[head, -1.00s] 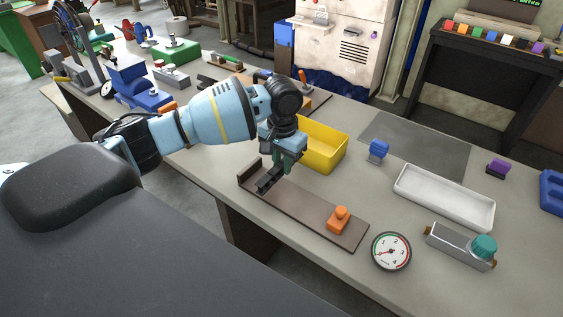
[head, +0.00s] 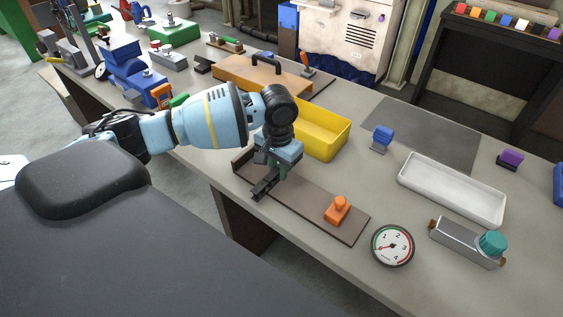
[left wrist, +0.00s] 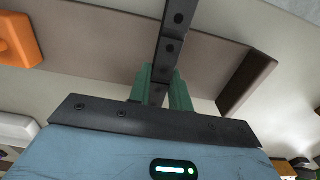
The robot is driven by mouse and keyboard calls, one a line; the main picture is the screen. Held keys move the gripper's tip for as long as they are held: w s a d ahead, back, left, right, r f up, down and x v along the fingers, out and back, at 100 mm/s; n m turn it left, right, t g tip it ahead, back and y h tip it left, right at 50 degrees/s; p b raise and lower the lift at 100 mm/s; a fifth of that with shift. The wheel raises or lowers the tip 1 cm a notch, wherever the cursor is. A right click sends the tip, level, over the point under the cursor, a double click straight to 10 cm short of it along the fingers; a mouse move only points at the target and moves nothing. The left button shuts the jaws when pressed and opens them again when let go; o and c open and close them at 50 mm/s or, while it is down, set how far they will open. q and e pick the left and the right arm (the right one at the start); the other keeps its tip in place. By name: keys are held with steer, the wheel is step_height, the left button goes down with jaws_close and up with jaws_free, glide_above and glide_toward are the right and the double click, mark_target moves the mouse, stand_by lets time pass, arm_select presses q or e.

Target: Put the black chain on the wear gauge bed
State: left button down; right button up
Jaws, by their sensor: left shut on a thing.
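The wear gauge bed (head: 300,207) is a long brown plate with a raised stop at its left end and an orange slider (head: 338,209) near its right end. My left gripper (head: 272,172) is over the left part of the bed, close to the stop. Its green fingers are shut on the black chain (head: 264,187), a short dark strip with round pins or holes. The left wrist view shows the chain (left wrist: 173,35) between the fingers (left wrist: 161,92), with the bed (left wrist: 105,45) behind it. I cannot tell whether the chain touches the bed. My right gripper is out of view.
A round dial gauge (head: 393,245) lies right of the bed. A yellow bin (head: 323,140) stands just behind it. A white tray (head: 450,194), a metal block with a teal knob (head: 466,243) and a blue piece (head: 382,137) are further right. The bench's front edge is close.

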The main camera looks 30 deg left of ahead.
arm_select(q)
steer(key=shift+r, duration=0.15)
steer(key=shift+w+f, duration=0.1)
steer(key=shift+f, duration=0.5)
stand_by(0.3)
steer(key=c, duration=1.2)
jaws_free()
steer(key=shift+f, duration=0.1)
steer(key=shift+r+p, duration=0.4)
steer(key=shift+r, duration=3.55)
